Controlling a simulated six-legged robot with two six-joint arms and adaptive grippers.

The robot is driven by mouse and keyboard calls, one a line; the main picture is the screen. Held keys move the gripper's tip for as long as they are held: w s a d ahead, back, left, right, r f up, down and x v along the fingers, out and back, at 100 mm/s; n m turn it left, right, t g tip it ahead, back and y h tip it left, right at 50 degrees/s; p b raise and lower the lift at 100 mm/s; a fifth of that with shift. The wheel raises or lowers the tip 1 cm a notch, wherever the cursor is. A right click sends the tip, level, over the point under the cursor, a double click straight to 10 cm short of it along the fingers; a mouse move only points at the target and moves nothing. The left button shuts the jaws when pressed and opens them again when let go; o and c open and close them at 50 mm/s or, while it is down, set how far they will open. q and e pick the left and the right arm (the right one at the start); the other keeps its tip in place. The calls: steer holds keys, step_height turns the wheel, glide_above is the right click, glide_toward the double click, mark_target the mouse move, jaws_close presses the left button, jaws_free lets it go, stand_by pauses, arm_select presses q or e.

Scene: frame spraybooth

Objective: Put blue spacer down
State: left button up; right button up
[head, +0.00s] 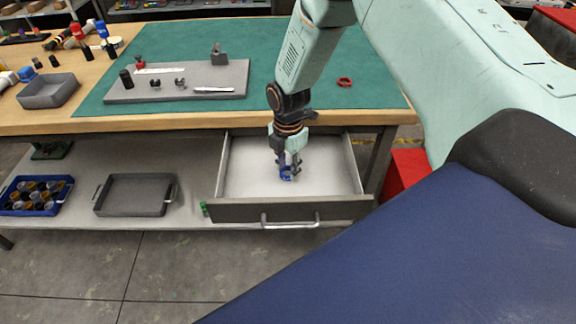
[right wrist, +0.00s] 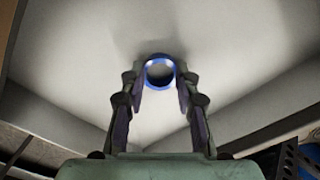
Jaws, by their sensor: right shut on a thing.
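The blue spacer (head: 287,174) is a small blue ring between the fingertips of my right gripper (head: 288,168). In the right wrist view the ring (right wrist: 159,86) sits between the two fingers of the gripper (right wrist: 160,84), which are shut on it. The gripper points down into an open drawer (head: 335,209) under the workbench. The drawer's pale floor lies beneath the ring. I cannot tell whether the ring touches the floor. My left gripper is not in view.
The drawer is otherwise empty. A green mat (head: 195,43) on the bench holds a grey fixture board (head: 130,95) and a red ring (head: 344,82). An empty grey tray (head: 135,196) and a blue crate (head: 64,206) stand on the lower shelf. A red cabinet (head: 405,172) is right of the drawer.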

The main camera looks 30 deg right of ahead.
steer(key=shift+d+f, duration=0.1)
steer(key=shift+f, duration=0.05)
steer(key=o, duration=0.7)
steer(key=shift+s, duration=0.15)
steer(key=shift+c, duration=0.2)
steer(key=o, duration=0.4)
steer(key=shift+a, duration=0.2)
steer(key=shift+o, duration=0.2)
steer(key=shift+d, duration=0.1)
steer(key=shift+d, duration=0.1)
step_height(320, 180, up, 12)
steer(key=p, duration=0.2)
steer(key=shift+r, duration=0.2)
